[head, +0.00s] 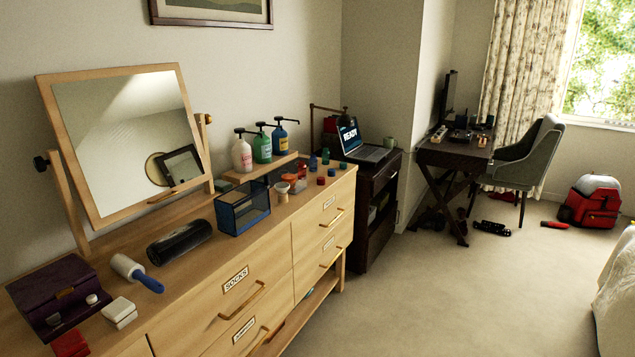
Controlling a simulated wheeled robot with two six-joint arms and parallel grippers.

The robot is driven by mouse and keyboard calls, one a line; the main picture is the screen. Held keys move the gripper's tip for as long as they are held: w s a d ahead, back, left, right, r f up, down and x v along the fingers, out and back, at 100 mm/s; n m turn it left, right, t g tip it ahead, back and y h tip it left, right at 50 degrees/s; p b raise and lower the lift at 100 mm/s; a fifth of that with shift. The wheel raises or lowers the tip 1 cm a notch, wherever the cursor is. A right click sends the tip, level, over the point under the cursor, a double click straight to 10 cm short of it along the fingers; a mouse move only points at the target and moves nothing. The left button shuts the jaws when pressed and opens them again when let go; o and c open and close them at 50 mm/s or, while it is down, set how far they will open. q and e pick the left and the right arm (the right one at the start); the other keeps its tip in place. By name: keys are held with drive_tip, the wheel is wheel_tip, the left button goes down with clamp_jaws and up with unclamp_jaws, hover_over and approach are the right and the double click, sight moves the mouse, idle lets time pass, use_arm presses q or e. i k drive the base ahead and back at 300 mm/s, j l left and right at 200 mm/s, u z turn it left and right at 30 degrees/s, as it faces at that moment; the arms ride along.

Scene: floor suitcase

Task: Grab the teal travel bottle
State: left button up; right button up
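A small teal-looking bottle (313,163) stands upright near the far end of the wooden dresser top (190,262), among several other small bottles and caps. It is small in the head view, so I cannot be sure it is the travel bottle. A small blue bottle (325,156) stands just right of it. A larger green pump bottle (262,148) stands further left on a raised wooden shelf. Neither of my grippers is in view.
The carpet (450,290) in front is mostly clear.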

sight(325, 160)
drive_tip(key=i+j+u, duration=0.1)
drive_tip(key=i, duration=1)
